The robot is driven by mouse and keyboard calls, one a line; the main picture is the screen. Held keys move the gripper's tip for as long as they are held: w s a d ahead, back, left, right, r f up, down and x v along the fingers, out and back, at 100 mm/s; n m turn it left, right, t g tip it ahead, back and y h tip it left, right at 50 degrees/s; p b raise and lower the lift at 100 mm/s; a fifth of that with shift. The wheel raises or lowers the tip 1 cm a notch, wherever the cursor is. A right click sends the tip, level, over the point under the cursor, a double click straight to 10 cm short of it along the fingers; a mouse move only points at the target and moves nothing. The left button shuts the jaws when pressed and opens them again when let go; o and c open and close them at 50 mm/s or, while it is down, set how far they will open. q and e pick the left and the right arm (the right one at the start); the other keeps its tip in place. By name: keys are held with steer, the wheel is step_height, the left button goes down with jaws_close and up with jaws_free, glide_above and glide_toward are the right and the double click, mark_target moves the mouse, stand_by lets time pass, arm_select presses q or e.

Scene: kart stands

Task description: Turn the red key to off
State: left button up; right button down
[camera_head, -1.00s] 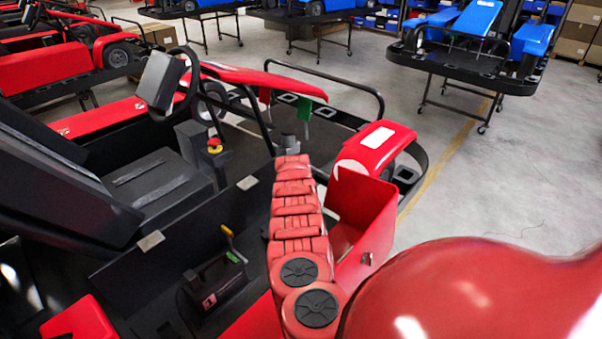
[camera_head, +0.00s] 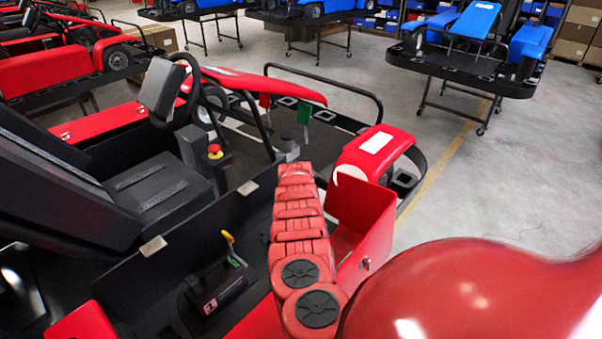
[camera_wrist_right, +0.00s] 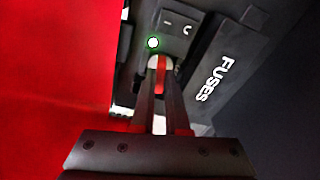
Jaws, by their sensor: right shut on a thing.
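The red key (camera_wrist_right: 160,72) shows in the right wrist view, just below a round pale fitting on a dark panel. My right gripper (camera_wrist_right: 159,88) is shut on the key, with a finger on each side of it. A green light (camera_wrist_right: 153,43) is lit on the panel just above. In the head view my right arm reaches over the near kart's side, and its fingers and the key are hidden there. My left gripper is in neither current view.
A dark box marked FUSES (camera_wrist_right: 222,75) lies close right of the fingers. A red surface (camera_wrist_right: 50,70) fills the left. In the head view, an open red box (camera_head: 362,215) stands beside my arm; the kart's seat (camera_head: 150,190) is left. Grey floor is clear at right.

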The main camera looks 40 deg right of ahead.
steer(key=shift+s+r+n+p, duration=0.1)
steer(key=shift+n+p, duration=0.5)
steer(key=shift+n, duration=1.1)
steer(key=shift+p, duration=0.3)
steer(key=shift+n, duration=0.5)
steer(key=shift+n+t+y+p, duration=0.3)
steer(key=shift+n+p, duration=0.4)
steer(key=shift+n, duration=0.3)
steer(key=shift+d+n, duration=0.1)
steer(key=shift+n, duration=1.4)
